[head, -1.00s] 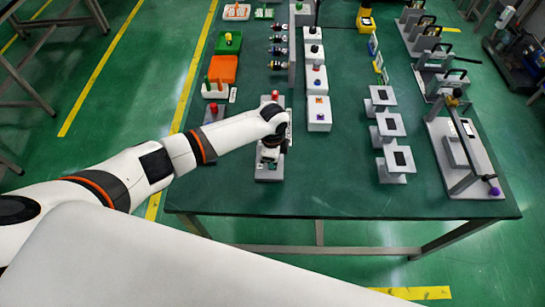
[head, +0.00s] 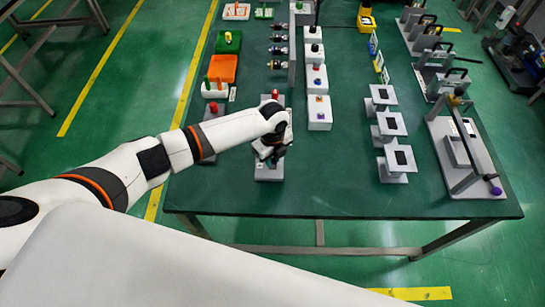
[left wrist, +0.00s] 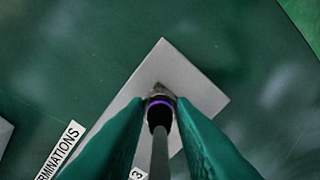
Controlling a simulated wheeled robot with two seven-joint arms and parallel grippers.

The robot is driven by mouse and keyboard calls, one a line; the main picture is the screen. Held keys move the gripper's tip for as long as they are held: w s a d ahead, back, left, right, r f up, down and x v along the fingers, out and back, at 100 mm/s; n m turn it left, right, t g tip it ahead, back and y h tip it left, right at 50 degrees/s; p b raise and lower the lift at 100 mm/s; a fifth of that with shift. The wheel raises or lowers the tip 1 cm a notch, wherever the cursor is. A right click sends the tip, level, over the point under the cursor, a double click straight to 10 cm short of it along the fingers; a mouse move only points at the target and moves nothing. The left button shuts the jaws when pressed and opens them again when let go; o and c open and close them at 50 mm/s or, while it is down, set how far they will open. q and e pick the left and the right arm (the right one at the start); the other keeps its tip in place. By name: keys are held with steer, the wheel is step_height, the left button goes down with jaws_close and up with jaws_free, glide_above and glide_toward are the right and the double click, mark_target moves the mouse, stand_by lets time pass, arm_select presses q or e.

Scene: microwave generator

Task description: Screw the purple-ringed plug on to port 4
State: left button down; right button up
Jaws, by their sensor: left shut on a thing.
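My left gripper (head: 271,158) is over a grey plate (head: 268,176) near the table's front edge. In the left wrist view the green fingers of my left gripper (left wrist: 160,112) are shut on the purple-ringed plug (left wrist: 159,101). A dark cable (left wrist: 159,150) runs back from it between the fingers. The plug's far end is at a small grey fitting on the grey plate (left wrist: 205,92); I cannot tell whether it is seated. A "3" label (left wrist: 137,174) shows at the lower edge. No port 4 label is readable. My right gripper is not in view.
A red knob (head: 275,94) stands behind my left wrist. Another red knob (head: 213,107) and an orange tray (head: 223,69) are to the left. White boxes (head: 319,113) stand to the right, with grey stands (head: 391,124) beyond. The table front between them is clear.

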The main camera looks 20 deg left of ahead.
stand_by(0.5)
arm_select(q)
steer(key=c, duration=1.2)
jaws_free()
steer(key=shift+r, duration=0.1)
step_height(320, 180, up, 12)
steer(key=b, duration=0.2)
